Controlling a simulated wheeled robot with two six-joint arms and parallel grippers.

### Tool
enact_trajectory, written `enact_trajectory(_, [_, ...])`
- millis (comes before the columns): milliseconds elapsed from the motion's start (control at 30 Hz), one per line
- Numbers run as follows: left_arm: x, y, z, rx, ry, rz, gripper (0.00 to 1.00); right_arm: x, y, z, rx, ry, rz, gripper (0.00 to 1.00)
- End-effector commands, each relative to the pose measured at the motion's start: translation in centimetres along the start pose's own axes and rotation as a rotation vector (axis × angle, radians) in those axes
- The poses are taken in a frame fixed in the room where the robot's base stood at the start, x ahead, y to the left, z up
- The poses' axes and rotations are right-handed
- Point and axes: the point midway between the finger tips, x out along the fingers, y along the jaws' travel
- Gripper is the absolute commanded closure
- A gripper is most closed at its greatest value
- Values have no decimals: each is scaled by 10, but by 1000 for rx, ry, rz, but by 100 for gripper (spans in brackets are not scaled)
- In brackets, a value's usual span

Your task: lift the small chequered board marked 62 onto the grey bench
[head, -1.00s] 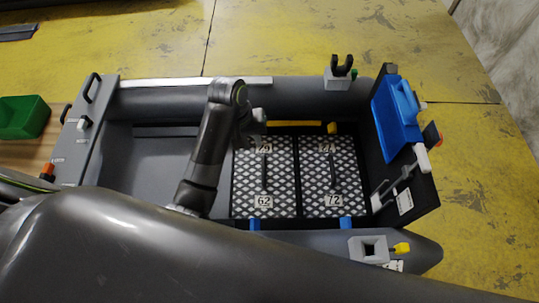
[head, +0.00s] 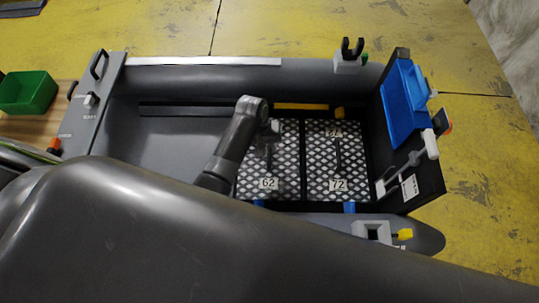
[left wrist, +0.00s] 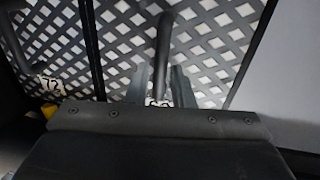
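The small chequered board marked 62 (head: 285,160) lies flat in the boat, left of a similar board marked 72. It has a dark bar handle, which also shows in the left wrist view (left wrist: 164,40). My left gripper (left wrist: 160,88) is low over the board's far end, with its fingers apart on either side of the handle. A gap shows beside the bar, so I see no firm grip. In the head view my left arm hides part of the board. The grey bench (head: 97,115) appears to be the panel across the boat's left end. My right gripper is out of view.
The board marked 72 (head: 352,160) adjoins on the right. A dark upright panel with a blue box (head: 403,105) closes the right end. Grey side tubes (head: 205,77) border the boat. A green bin (head: 27,92) stands left.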

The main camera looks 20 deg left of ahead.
Motion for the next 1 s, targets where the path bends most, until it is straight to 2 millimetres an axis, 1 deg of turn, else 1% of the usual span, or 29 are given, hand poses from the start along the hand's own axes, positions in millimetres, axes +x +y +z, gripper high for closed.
enact_trajectory(100, [17, -1, 1, 0, -4, -1, 79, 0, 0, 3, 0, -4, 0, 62])
enact_trajectory(233, [30, -1, 0, 1, -1, 0, 79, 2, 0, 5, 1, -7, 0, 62])
enact_trajectory(333, [34, -1, 1, 0, 0, 0, 79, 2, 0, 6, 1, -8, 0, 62])
enact_trajectory(567, [35, -1, 1, 0, 1, 0, 79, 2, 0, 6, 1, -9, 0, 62])
enact_trajectory(700, [34, -1, 1, 0, 0, 0, 97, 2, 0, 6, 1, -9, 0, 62])
enact_trajectory(733, [34, -1, 1, 0, 0, 0, 100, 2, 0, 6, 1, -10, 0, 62])
enact_trajectory(1000, [33, 0, 0, 0, 2, 2, 100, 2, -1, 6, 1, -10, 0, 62])
